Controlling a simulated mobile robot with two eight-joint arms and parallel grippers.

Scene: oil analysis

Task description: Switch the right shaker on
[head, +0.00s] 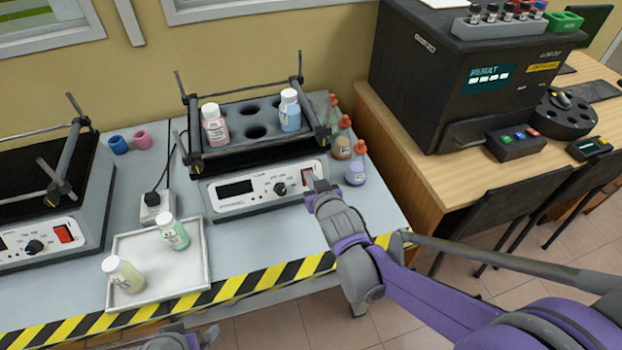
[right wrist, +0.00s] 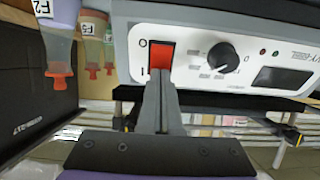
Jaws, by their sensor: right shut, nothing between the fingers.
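The right shaker (head: 240,207) stands at the back of the grey bench, with a dark display, a knob and a red rocker switch (head: 308,176) on its front panel. Two capped bottles sit in its rack. My right gripper (head: 316,184) is shut and empty at the switch. In the right wrist view, the closed fingertips (right wrist: 160,80) overlap the switch's lower end, near the "1" mark; its red upper part (right wrist: 161,55) shows near "0". I cannot tell whether they touch or press it. The display (right wrist: 283,79) is dark. My left gripper (head: 180,340) is partly cut off at the bottom edge.
Dropper bottles (head: 355,172) stand close to the right of the shaker. A white tray (head: 150,285) with two bottles lies in front left. The left shaker (head: 40,240) is at the far left. A wooden desk (head: 400,150) with a black analyser (head: 450,80) is at right.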

